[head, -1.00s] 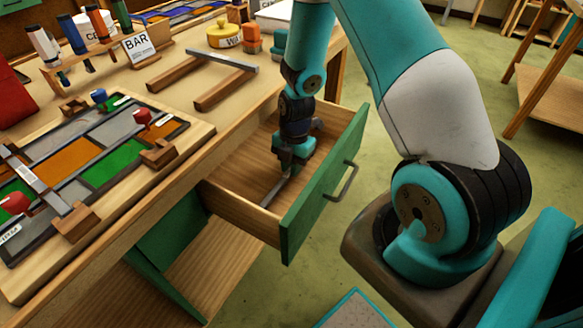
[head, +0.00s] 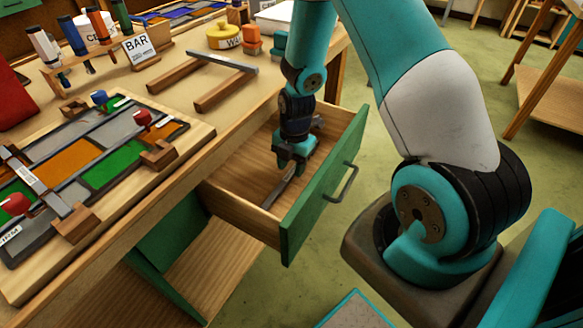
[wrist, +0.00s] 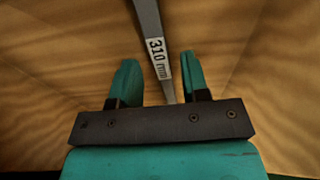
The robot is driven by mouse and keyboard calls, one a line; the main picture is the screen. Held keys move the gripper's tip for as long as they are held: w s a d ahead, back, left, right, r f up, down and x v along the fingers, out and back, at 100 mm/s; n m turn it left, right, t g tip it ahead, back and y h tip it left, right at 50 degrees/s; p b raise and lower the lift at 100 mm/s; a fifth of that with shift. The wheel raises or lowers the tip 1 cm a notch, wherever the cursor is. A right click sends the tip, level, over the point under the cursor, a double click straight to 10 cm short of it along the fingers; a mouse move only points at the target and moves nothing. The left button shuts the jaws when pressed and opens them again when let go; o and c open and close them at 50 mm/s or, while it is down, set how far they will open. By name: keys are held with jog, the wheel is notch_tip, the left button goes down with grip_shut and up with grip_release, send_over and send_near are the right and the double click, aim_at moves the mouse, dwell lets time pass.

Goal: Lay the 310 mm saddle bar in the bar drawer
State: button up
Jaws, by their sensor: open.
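The saddle bar (head: 281,187) is a thin grey metal strip lying on the wooden floor of the open bar drawer (head: 238,212). In the wrist view the bar (wrist: 150,28) carries a white label reading "310 mm" and runs between my fingers. My gripper (head: 291,170) is inside the drawer, above the bar's far part. Its two teal fingers (wrist: 160,84) stand apart on either side of the bar, with gaps to it. The far end of the bar is hidden by my gripper.
The drawer's green front (head: 322,190) and side walls surround my gripper closely. On the bench, a leaded panel (head: 100,150) lies at left, another grey bar (head: 221,61) rests across two wooden strips (head: 226,88), and a "BAR" card (head: 138,46) stands behind.

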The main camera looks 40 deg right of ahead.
aim_at(294, 168)
notch_tip(294, 168, up, 10)
jog(key=d+r, duration=0.1)
jog(key=a+r+m, duration=0.3)
jog(key=a+r, duration=0.3)
jog(key=s+a+r+m+y, duration=0.1)
jog(key=s+a+r+m, duration=0.5)
jog(key=s, duration=0.3)
jog(key=s+a+r+m+y, duration=0.1)
jog(key=s+a+r+m, duration=0.5)
jog(key=s+a+r, duration=0.1)
jog(key=shift+s+a+y+p, duration=0.4)
jog(key=shift+s+a, duration=0.5)
jog(key=shift+a, duration=0.3)
